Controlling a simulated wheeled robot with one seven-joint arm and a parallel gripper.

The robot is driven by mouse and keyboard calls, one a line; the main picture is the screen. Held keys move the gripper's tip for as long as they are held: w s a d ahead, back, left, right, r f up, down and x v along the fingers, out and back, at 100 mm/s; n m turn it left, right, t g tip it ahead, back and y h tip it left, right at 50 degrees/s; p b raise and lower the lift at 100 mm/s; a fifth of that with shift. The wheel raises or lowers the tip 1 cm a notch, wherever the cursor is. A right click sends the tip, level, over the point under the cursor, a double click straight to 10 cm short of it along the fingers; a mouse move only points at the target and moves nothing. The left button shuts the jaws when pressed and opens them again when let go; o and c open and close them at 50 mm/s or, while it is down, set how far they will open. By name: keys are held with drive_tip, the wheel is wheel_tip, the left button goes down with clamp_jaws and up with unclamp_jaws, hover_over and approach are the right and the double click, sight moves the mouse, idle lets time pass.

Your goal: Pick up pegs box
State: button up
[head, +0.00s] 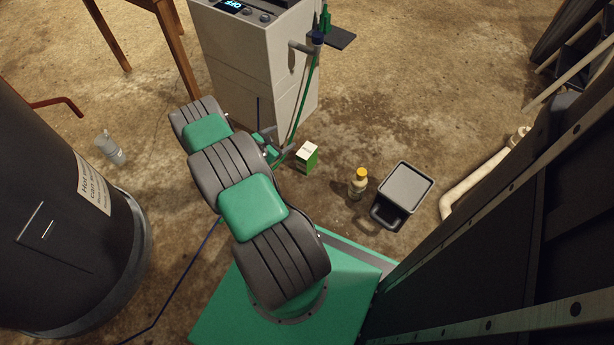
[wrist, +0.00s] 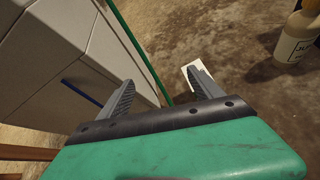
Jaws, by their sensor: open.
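A small green and white box (head: 307,157), which looks like the pegs box, stands on the floor in the head view. My gripper (head: 272,145) is just left of it, in front of the pale cabinet. In the wrist view my gripper (wrist: 160,76) has its two fingers spread, with nothing held between them. A white patch, probably the box top (wrist: 188,70), shows by the tip of the right finger, which hides part of it. I cannot tell whether the finger touches it.
A pale cabinet (head: 240,60) stands close behind my gripper, with a green hose (head: 303,100) along it. A yellow-capped bottle (head: 359,184) and a grey-lidded bin (head: 407,187) stand right of the box. A clear bottle (head: 110,147) is at left. Floor beyond the box is clear.

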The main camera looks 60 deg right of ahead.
sight(304, 154)
drive_tip(key=s+f+n+b, duration=0.1)
drive_tip(key=s+f, duration=0.1)
drive_tip(key=f, duration=0.1)
drive_tip(key=s+f+n, duration=0.1)
drive_tip(key=s+f, duration=0.1)
drive_tip(key=f, duration=0.2)
drive_tip(key=s+d+f+n+h+b, duration=0.1)
drive_tip(key=s+f, duration=0.1)
drive_tip(key=f, duration=0.2)
drive_tip(key=shift+s+b, duration=0.2)
drive_tip(key=shift+b, duration=0.1)
drive_tip(key=b+x, duration=0.3)
drive_tip(key=x, duration=0.3)
drive_tip(key=shift+w+d+f, duration=0.1)
drive_tip(key=shift+d, duration=0.4)
drive_tip(key=shift+c, duration=0.3)
clamp_jaws()
